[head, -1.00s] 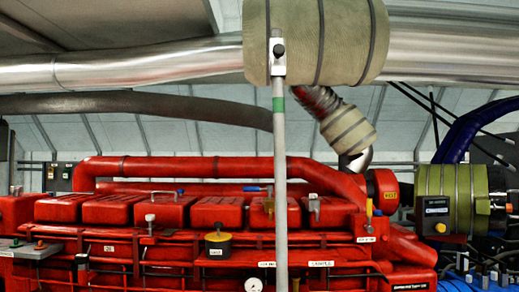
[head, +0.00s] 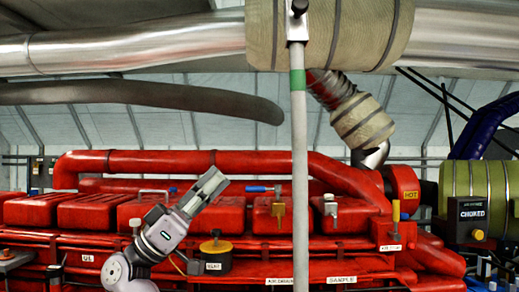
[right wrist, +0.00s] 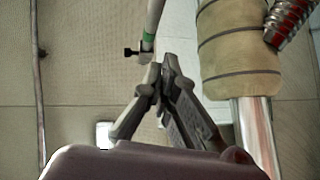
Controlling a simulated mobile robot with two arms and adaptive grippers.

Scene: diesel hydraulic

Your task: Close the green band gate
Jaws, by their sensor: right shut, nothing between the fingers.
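A thin grey upright pole (head: 299,150) with a green band (head: 297,80) stands in the middle of the head view. At its top are a pale bracket (head: 298,30) and a black knob (head: 299,7), in front of a beige wrapped pipe section (head: 350,35). In the right wrist view the green band (right wrist: 149,37) and black knob (right wrist: 131,51) show just beyond the fingertips. My right gripper (head: 214,178) is shut and empty, left of the pole and below the band in the head view, pointing up and right. Its fingers (right wrist: 167,62) show crossing close together in the wrist view. My left gripper is out of view.
A red engine (head: 100,210) with levers and labels fills the lower part. A silver pipe (head: 140,45) crosses overhead and a grey curved pipe (head: 140,95) lies below it.

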